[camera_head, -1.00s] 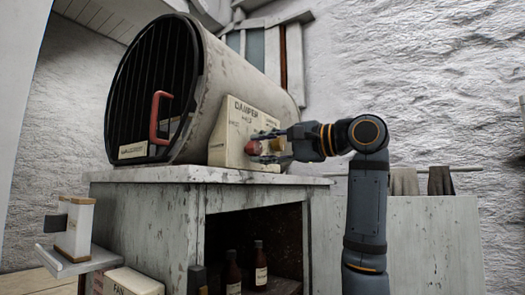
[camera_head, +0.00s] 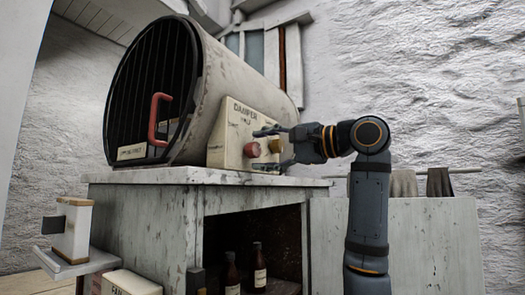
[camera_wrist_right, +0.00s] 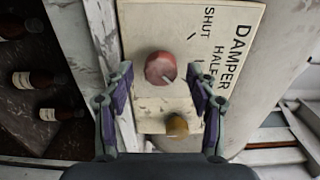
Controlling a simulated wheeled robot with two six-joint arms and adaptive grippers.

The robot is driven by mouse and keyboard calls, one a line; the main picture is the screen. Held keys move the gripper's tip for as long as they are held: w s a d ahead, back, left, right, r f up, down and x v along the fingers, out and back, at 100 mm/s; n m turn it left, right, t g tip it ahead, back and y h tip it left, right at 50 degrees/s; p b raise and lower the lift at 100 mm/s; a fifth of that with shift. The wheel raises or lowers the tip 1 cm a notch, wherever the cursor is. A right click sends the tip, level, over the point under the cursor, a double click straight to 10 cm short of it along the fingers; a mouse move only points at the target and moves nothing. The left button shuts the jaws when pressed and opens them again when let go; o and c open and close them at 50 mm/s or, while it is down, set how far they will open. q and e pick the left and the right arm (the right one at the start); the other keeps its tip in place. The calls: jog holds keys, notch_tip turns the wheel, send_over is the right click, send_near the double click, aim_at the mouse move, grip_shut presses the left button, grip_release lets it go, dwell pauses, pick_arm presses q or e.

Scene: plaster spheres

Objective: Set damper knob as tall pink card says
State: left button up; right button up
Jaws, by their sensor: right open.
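The cream damper panel (camera_head: 222,154) is on the side of the big drum; its lettering reads DAMPER, with SHUT and HALF legible in the wrist view (camera_wrist_right: 228,22). A round red knob (camera_head: 251,150) with a pale pointer line is on it; it also shows in the wrist view (camera_wrist_right: 159,66). A brass knob (camera_head: 275,146) is beside it. My right gripper (camera_head: 260,149) is open, its fingertips spread to either side of the red knob with gaps; whether they reach its depth is unclear. No tall pink card shows. My left gripper is out of view.
The drum (camera_head: 225,75) has a barred front with a red handle (camera_head: 158,118) and stands on a worn white cabinet (camera_head: 150,215). Brown bottles (camera_head: 260,268) stand in its open bay. A white box (camera_head: 73,232) is on a side ledge at left.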

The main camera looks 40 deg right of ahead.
jog(key=v, duration=1.1)
jog(key=shift+s, duration=0.35)
jog(key=shift+d, duration=0.15)
